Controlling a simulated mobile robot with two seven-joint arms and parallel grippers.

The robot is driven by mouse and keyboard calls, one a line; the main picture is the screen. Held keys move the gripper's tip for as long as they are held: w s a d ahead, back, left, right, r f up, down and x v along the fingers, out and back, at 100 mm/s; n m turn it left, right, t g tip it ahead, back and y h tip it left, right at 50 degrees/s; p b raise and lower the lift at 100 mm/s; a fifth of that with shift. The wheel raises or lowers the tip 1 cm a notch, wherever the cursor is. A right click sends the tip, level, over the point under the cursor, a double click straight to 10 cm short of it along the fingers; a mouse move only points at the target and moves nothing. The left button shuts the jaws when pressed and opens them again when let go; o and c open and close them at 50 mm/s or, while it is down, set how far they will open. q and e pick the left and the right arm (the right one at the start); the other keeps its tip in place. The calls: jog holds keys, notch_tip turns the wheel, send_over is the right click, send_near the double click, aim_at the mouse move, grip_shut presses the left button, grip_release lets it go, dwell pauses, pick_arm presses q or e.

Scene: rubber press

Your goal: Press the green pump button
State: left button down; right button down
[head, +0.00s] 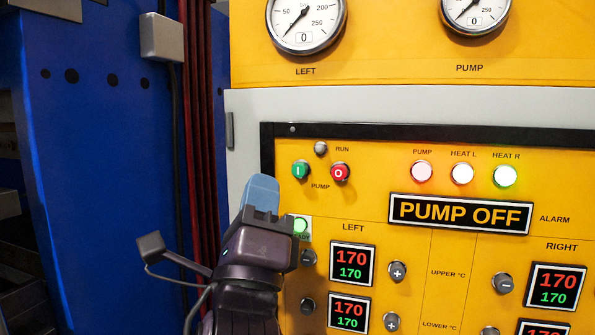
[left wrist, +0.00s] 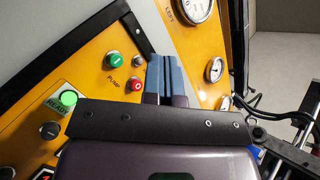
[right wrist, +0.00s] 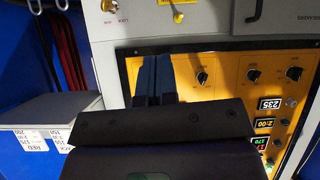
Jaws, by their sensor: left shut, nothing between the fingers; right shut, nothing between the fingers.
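The green pump button (head: 300,170), marked "I", sits on the yellow panel at the left, beside the red button (head: 340,172) marked "O". My left gripper (head: 262,190) is shut and empty, its blue fingertips just below and left of the green button in the head view, apart from it in the picture. In the left wrist view the green button (left wrist: 115,60) and red button (left wrist: 135,84) lie left of the shut blue fingers (left wrist: 165,75). My right gripper (right wrist: 154,75) is shut and empty in front of another yellow panel section. The display (head: 460,213) reads "PUMP OFF".
A lit green ready lamp (head: 301,225) is close to the left gripper. Indicator lamps (head: 462,173) and gauges (head: 306,22) are higher up. A blue cabinet (head: 100,150) stands left; a dark frame (head: 430,137) edges the panel.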

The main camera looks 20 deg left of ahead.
aim_at(300, 170)
pick_arm(q)
jog(key=shift+w, duration=0.1)
jog(key=w+b, duration=0.2)
jog(key=w, duration=0.6)
jog(key=shift+w+d, duration=0.15)
jog(key=shift+w, duration=0.15)
pick_arm(e)
jog(key=shift+x, duration=0.8)
jog(key=shift+s+a+f, duration=0.1)
jog(key=shift+a, duration=0.05)
jog(key=shift+s+f, duration=0.4)
jog(key=shift+s, duration=0.05)
jog(key=shift+w+r, duration=0.1)
jog(key=shift+w+r, duration=0.35)
jog(key=shift+w, duration=0.1)
